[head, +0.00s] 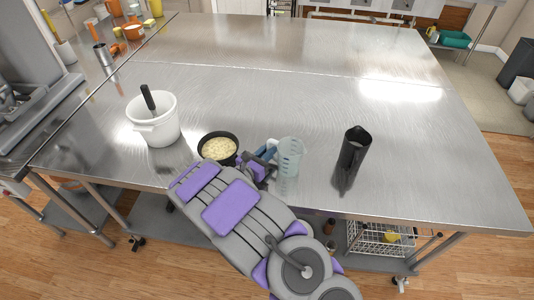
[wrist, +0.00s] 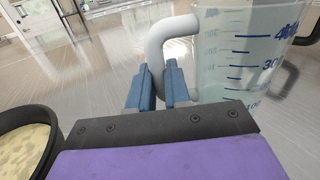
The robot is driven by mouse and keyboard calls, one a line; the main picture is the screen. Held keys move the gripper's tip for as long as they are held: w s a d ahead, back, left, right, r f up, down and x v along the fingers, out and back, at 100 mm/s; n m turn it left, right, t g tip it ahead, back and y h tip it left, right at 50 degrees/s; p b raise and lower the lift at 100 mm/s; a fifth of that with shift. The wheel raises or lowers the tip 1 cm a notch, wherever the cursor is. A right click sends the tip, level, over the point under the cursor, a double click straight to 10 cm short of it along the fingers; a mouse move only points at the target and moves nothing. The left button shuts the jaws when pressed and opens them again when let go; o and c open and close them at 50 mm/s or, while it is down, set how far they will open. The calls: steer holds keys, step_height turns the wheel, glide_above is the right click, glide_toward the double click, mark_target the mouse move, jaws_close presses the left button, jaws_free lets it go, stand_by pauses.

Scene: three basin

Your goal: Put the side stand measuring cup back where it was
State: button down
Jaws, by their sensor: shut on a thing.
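A clear measuring cup (head: 290,158) with blue markings is at the front middle of the steel table in the head view. It also shows at the right of the wrist view (wrist: 245,55), upright, with its pale handle (wrist: 165,45) toward my gripper. My gripper (head: 262,157) is at the cup's left side. In the wrist view its blue fingers (wrist: 162,85) are closed around the lower part of the handle. Whether the cup's base touches the table is hard to tell.
A black pan (head: 233,137) with yellowish food is close left of my gripper. A white pot (head: 154,130) with a dark handle in it stands farther left. A dark pitcher (head: 354,148) stands to the right. The back of the steel table (head: 300,50) is clear.

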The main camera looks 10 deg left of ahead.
steer(key=c, duration=1.1)
jaws_free()
steer(key=p+v, duration=0.3)
steer(key=v, duration=0.9)
steer(key=shift+f, duration=0.1)
